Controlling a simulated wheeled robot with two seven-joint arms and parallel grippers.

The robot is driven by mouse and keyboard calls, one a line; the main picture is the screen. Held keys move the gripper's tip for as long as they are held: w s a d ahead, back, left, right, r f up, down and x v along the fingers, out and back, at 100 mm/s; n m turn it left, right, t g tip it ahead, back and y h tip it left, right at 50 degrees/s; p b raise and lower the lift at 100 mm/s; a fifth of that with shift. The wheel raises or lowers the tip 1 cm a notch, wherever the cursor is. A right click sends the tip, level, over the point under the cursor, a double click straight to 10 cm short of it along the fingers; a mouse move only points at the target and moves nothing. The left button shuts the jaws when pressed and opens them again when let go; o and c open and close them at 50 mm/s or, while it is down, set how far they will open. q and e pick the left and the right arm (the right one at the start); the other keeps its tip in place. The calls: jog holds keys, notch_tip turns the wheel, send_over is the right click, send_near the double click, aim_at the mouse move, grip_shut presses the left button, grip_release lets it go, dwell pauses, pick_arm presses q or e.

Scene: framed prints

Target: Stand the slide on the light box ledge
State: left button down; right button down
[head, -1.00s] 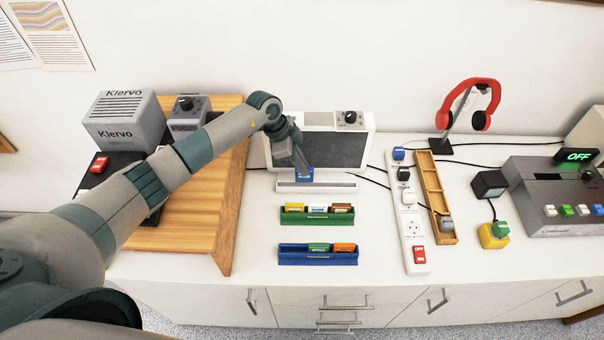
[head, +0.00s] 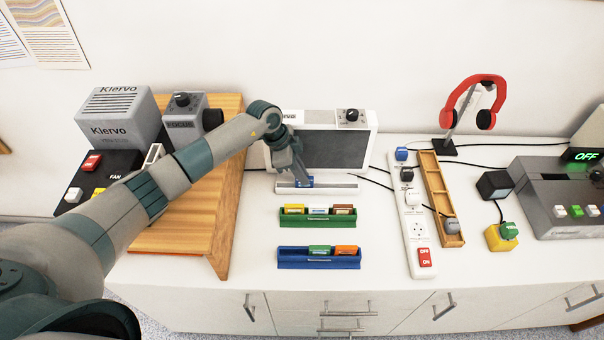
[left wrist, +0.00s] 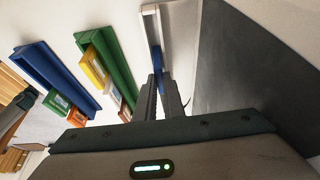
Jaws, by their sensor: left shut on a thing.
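The light box (head: 335,150) stands against the wall with a dark grey panel. Its pale ledge (head: 335,183) runs along the front at the foot. My left gripper (head: 303,180) points down at the left part of the ledge, shut on a blue slide (left wrist: 157,58). In the left wrist view the slide is between the fingertips (left wrist: 164,80), at the ledge's channel (left wrist: 149,25). The fingers hide most of it in the head view. I cannot tell whether its lower edge touches the ledge. My right gripper is not in view.
A green rack (head: 317,222) with several slides and a blue rack (head: 295,263) with a green and an orange slide lie in front. A wooden board (head: 190,240) is at left. A power strip (head: 415,228) and wooden tray (head: 427,173) are at right.

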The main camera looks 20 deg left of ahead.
pick_arm(q)
jog(key=c, duration=1.9)
grip_release()
jog(key=shift+o, duration=0.2)
jog(key=shift+r, duration=0.1)
jog(key=shift+p+v, duration=1.1)
jog(key=shift+p, duration=0.05)
jog(key=w+p+v, duration=0.1)
jog(key=p+v, duration=0.7)
jog(key=v, duration=0.1)
jog(key=shift+s+a+r+p, duration=0.2)
jog(key=shift+s+r+p, duration=0.2)
jog(key=shift+s, duration=0.15)
